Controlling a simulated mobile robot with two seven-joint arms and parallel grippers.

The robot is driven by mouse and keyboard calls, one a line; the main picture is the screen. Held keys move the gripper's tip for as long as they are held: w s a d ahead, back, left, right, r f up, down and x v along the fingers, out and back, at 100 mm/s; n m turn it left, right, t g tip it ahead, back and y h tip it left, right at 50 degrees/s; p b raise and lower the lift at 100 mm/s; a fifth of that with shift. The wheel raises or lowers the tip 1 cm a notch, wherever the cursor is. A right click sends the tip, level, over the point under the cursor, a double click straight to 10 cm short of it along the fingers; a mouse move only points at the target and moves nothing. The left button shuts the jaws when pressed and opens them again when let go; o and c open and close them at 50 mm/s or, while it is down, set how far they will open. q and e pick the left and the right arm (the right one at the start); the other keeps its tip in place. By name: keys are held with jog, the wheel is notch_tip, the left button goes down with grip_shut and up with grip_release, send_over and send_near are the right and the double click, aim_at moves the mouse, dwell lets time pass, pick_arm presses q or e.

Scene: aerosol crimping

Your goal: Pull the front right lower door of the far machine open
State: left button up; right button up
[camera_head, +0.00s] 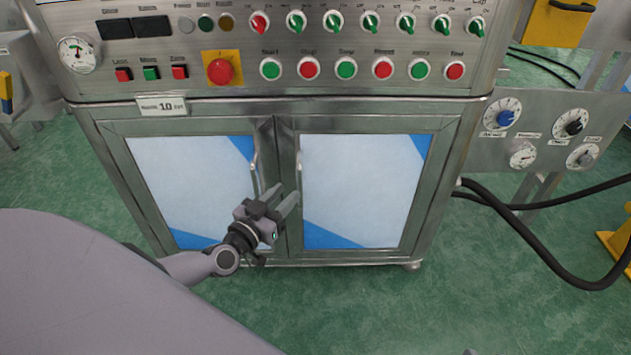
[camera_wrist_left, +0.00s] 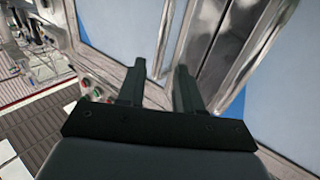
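The machine's lower cabinet has two doors with pale blue-white panels in steel frames. The front right lower door (camera_head: 365,190) looks closed, with an upright bar handle (camera_head: 299,165) near its left edge. The left door (camera_head: 190,185) also looks closed, its handle (camera_head: 255,175) near the centre seam. My left gripper (camera_head: 287,196) is in front of the seam, low between the handles. In the left wrist view its two fingers (camera_wrist_left: 159,82) are apart with nothing between them; a bar handle (camera_wrist_left: 163,40) shows beyond the tips. Contact cannot be told. My right gripper is out of view.
Above the doors is a control panel with buttons, knobs and a red emergency stop (camera_head: 219,70). A black hose (camera_head: 540,245) curves over the floor at the right. Green floor (camera_head: 330,310) in front of the cabinet is clear.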

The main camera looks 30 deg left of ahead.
aim_at(298, 181)
pick_arm(q)
jog(key=w+b, duration=0.2)
jog(key=w, duration=0.3)
jog(key=shift+w+d, duration=0.1)
jog(key=shift+w, duration=0.25)
jog(key=shift+w+b, duration=0.3)
jog(key=shift+w, duration=0.25)
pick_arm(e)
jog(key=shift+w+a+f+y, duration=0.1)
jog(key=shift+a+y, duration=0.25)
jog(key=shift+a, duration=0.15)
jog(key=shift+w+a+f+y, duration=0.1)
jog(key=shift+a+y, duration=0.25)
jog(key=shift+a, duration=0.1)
pick_arm(q)
grip_shut()
